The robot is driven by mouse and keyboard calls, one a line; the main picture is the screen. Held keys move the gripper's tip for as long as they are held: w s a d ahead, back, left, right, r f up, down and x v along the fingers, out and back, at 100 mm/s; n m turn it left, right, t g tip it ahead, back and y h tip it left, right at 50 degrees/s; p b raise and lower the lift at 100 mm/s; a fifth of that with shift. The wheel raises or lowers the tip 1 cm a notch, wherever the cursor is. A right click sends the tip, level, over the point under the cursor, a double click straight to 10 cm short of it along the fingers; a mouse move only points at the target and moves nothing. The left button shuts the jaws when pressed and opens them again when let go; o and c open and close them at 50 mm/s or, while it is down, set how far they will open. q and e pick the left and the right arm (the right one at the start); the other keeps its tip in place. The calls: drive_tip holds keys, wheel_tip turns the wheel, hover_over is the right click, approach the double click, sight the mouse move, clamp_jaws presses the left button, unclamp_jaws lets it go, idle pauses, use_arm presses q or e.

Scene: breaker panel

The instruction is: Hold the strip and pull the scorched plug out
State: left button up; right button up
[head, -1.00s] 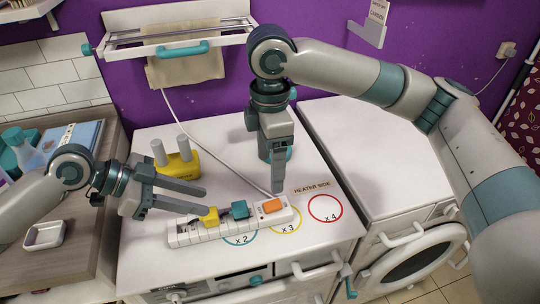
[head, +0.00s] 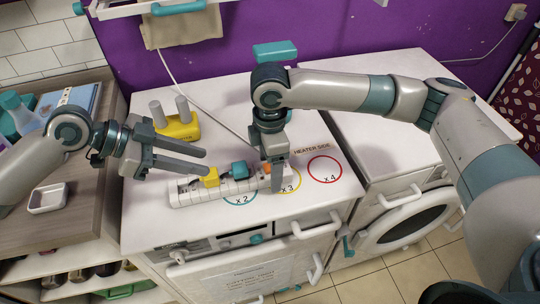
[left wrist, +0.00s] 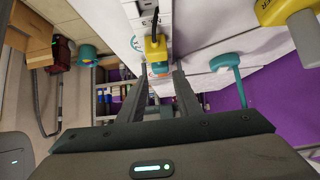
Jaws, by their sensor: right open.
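The white power strip (head: 184,198) lies on the white appliance top, with a yellow plug (head: 210,178), a teal plug (head: 239,169) and an orange plug (head: 265,169) along it. The orange plug is mostly hidden behind my right gripper (head: 277,186), which is open, pointing down at the strip's right end; contact is unclear. My left gripper (head: 206,162) is open and empty, its fingertips just behind the yellow plug. In the left wrist view the yellow plug (left wrist: 156,48) shows just beyond and between the open fingers, with a dark patch above it. I cannot tell which plug is scorched.
A yellow block with two grey posts (head: 178,126) stands behind the strip. Circles marked x2, x3 and x4 (head: 324,169) lie in front and right. A white cord runs back from the strip. The right appliance top (head: 400,130) is clear.

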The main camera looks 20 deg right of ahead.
drive_tip(key=shift+f, duration=0.4)
drive_tip(key=c, duration=1.4)
drive_tip(key=o, duration=0.4)
drive_tip(key=shift+c, duration=1.2)
